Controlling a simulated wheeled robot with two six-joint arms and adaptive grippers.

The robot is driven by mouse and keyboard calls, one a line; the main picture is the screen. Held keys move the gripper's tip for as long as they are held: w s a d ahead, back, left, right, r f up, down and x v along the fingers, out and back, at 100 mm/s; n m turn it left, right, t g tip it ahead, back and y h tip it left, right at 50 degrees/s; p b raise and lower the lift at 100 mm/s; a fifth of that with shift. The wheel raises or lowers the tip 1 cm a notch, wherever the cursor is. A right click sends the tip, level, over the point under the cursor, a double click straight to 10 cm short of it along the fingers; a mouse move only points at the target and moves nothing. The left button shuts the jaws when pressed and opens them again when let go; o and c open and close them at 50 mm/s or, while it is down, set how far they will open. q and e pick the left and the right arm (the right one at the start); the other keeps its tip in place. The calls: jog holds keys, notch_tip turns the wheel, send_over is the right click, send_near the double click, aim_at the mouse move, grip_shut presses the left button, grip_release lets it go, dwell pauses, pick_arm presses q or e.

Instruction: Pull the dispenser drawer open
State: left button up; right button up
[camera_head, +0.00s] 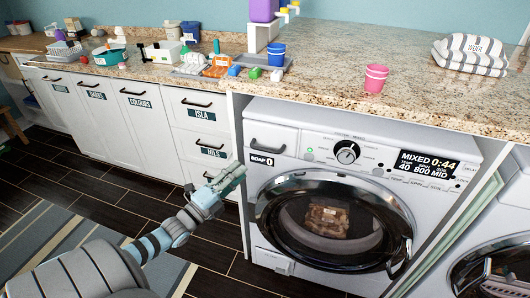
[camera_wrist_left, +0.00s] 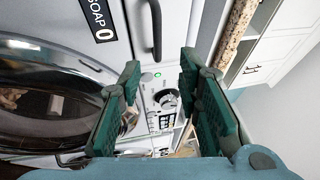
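The dispenser drawer (camera_head: 283,134) is at the upper left of the white washing machine's front. It looks flush with the panel, with a dark bar handle (camera_head: 268,146) and a black SOAP label (camera_head: 262,160) below. My left gripper (camera_head: 238,172) is just left of and below the handle in the head view. In the left wrist view my left gripper (camera_wrist_left: 160,66) is open and empty. The handle (camera_wrist_left: 156,30) shows beyond and between its green fingertips, apparently not touched, with the SOAP label (camera_wrist_left: 97,18) beside it. My right gripper is not in view.
The round washer door (camera_head: 335,222) is shut below, with a brown item behind its glass. The control knob (camera_head: 347,152) is right of the drawer. Above is a granite counter (camera_head: 420,90) with a pink cup (camera_head: 375,78). White cabinets (camera_head: 195,125) stand left.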

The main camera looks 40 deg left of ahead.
aim_at(265, 150)
pick_arm(q)
jog(key=shift+w+d+r+b, duration=0.1)
jog(key=shift+w+r+b, duration=0.45)
jog(key=shift+w, duration=1.5)
jog(key=shift+w+d+r+b, duration=0.1)
jog(key=shift+w+b, duration=0.9)
jog(key=shift+w, duration=1)
jog(key=shift+w+d+r+b, duration=0.1)
jog(key=shift+w+r+b, duration=0.45)
jog(key=shift+w, duration=1.5)
jog(key=shift+f, duration=0.2)
